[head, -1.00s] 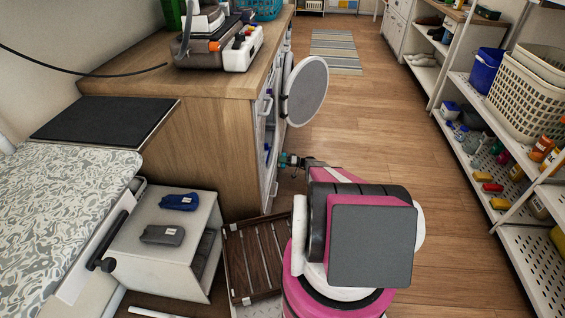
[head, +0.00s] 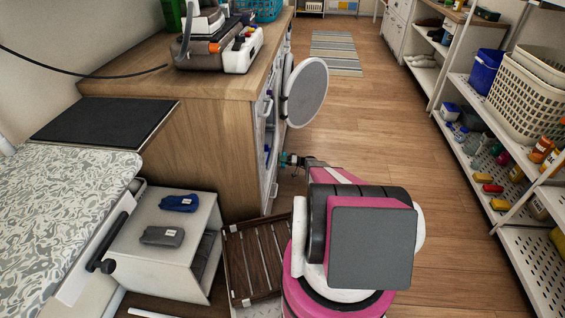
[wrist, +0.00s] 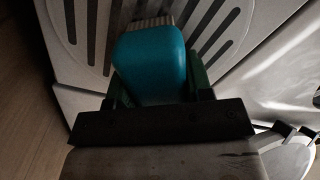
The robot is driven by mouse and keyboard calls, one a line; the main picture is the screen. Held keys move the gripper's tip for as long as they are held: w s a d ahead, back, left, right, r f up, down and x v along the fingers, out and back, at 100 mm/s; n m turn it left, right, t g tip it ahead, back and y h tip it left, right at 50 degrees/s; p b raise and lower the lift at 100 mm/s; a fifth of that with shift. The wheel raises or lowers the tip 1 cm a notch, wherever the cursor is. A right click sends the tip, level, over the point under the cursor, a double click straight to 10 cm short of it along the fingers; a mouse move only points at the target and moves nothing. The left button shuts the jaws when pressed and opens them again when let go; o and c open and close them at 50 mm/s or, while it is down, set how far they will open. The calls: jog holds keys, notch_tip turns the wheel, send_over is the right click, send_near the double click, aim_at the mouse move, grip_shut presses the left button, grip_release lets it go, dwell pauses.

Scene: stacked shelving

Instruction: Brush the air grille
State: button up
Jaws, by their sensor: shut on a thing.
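My gripper (wrist: 155,82) is shut on a teal brush (wrist: 152,62), with a dark finger on each side of it. The brush's pale bristles (wrist: 150,22) point away from my gripper, toward the air grille (wrist: 215,42), a light panel with long dark slots. The bristle ends overlap the slotted face in the wrist view; I cannot tell how firmly they touch. In the head view my gripper (head: 290,160) is low beside the front of the wooden-topped counter, and the grille is not clearly visible there.
A round door (head: 305,92) stands open above my gripper. A slatted dark wooden rack (head: 255,262) and a white cabinet (head: 150,262) with two small pouches stand to the left. Stocked shelving (head: 490,165) lines the right. The wooden floor (head: 400,120) between is clear.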

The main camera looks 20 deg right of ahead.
jog(key=shift+w+d, duration=0.25)
jog(key=shift+w, duration=0.5)
jog(key=shift+w, duration=0.1)
jog(key=shift+w+d, duration=0.25)
jog(key=shift+w, duration=0.15)
jog(key=shift+s, duration=0.1)
jog(key=shift+s+a, duration=0.4)
jog(key=shift+s, duration=0.25)
jog(key=shift+s, duration=0.1)
jog(key=shift+s+a, duration=0.3)
jog(key=shift+s, duration=0.4)
jog(key=shift+s, duration=0.1)
